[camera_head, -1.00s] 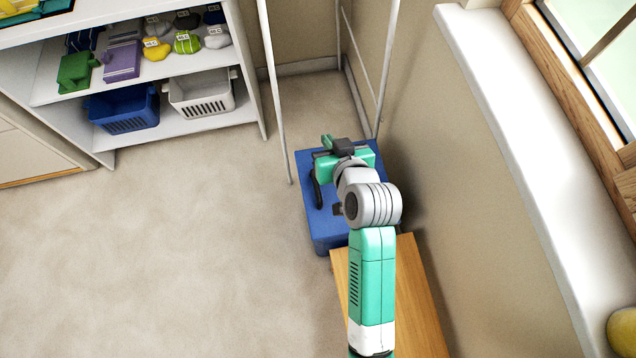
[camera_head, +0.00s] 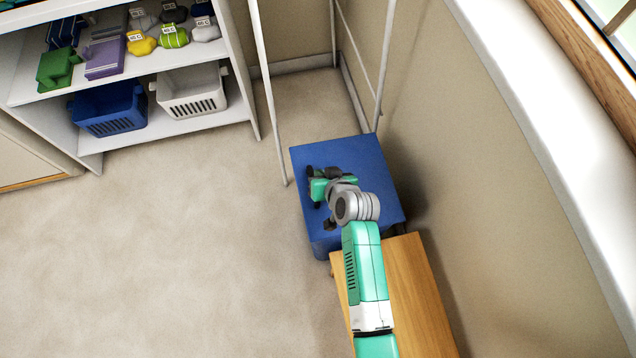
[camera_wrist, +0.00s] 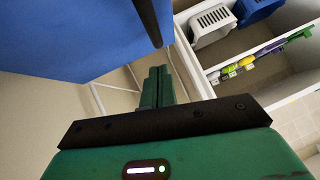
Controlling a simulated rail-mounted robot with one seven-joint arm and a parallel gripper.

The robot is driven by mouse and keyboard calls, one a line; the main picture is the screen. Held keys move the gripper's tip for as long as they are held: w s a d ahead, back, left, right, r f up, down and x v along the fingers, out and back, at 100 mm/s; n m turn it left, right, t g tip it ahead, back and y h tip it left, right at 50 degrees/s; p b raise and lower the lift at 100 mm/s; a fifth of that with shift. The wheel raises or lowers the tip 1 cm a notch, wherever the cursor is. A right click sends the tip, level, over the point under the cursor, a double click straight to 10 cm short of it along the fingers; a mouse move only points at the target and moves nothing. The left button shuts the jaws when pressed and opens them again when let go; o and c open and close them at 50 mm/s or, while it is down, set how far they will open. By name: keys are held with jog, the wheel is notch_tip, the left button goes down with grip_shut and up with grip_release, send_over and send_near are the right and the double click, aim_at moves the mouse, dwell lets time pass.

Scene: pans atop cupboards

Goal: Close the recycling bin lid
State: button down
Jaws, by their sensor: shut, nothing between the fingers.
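The blue recycling bin (camera_head: 328,246) stands against the wall at the right of the middle in the head view. Its flat blue lid (camera_head: 350,150) spreads over the top; I cannot tell whether it is fully down. My gripper (camera_head: 316,188) is over the left part of the lid, and the arm hides some of it. In the wrist view my shut, empty fingers (camera_wrist: 159,85) point up the picture. A large blue panel (camera_wrist: 65,35) of the bin fills the upper left there, with a dark bar (camera_wrist: 147,20) near the fingers. Contact with the lid cannot be made out.
A wooden bench (camera_head: 415,290) adjoins the bin's near side. A thin white frame (camera_head: 268,95) rises by its far left side. A white shelf (camera_head: 190,130) with baskets and bags stands at the upper left. The floor left of the bin is clear.

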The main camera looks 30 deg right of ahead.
jog(key=f, duration=0.1)
jog(key=a+f, duration=0.1)
jog(key=f, duration=0.1)
jog(key=shift+f+b, duration=0.25)
jog(key=shift+b, duration=0.1)
jog(key=shift+f, duration=0.1)
jog(key=shift+w+a+f+b, duration=0.1)
jog(key=shift+a+f+b, duration=0.05)
jog(key=shift+f+b, duration=0.3)
jog(key=shift+w+a+f+b, duration=0.15)
jog(key=shift+f+b, duration=0.15)
jog(key=shift+f, duration=0.25)
jog(key=shift+s+a+f, duration=0.1)
jog(key=shift+s+f, duration=0.1)
jog(key=shift+s, duration=0.05)
jog(key=r+p, duration=0.4)
jog(key=r, duration=0.1)
jog(key=shift+d, duration=0.35)
jog(key=p+v, duration=0.2)
jog(key=v, duration=0.7)
jog(key=shift+s+r+p, duration=0.2)
jog(key=shift+s+p, duration=0.1)
jog(key=shift+p, duration=0.05)
